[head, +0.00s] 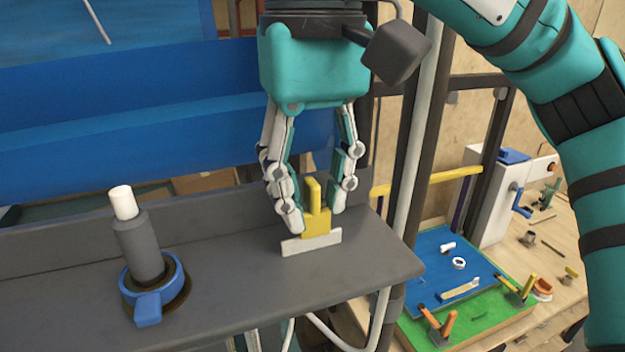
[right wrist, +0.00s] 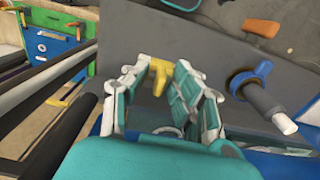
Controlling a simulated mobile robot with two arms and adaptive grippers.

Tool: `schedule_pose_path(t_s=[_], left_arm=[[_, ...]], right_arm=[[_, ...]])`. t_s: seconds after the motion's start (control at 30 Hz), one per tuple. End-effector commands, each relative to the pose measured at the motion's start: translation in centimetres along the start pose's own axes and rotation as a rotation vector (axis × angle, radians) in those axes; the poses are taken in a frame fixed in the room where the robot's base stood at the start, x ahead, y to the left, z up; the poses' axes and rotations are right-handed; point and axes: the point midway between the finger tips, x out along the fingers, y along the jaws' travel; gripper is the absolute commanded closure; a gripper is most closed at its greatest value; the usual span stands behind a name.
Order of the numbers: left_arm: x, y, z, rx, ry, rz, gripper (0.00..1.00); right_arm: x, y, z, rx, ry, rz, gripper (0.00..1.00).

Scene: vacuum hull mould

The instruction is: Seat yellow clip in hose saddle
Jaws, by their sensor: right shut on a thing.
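The yellow clip (head: 313,220) is upright between the fingers of my right gripper (head: 315,212), low over the grey ledge. It also shows between the fingertips in the right wrist view (right wrist: 160,72). My right gripper is shut on the clip and points down. A pale grey bar (head: 311,243), perhaps the hose saddle, lies on the ledge right at the clip's foot. I cannot tell whether the clip rests in it or just behind it. My left gripper is out of view.
The grey ledge (head: 225,275) carries a blue ring clamp (head: 150,300) around a dark post with a white top, left of the clip. Right of the ledge, a dark upright and a pale hose run down. A blue and green tray (head: 440,265) with small parts stands on the wooden bench beyond.

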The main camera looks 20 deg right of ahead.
Motion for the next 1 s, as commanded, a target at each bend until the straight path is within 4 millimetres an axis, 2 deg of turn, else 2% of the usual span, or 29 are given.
schedule_pose_path(t_s=[0.83, 0.87, 1.0], left_arm=[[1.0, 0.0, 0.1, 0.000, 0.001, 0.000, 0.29], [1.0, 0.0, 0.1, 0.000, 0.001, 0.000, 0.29], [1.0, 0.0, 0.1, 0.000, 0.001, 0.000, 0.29]], right_arm=[[2.2, 0.0, 0.0, -0.001, -0.001, 0.000, 0.93], [2.2, 0.0, 0.0, 0.000, 0.000, 0.000, 0.72], [2.1, 0.0, 0.0, 0.000, 0.000, 0.000, 0.54]])
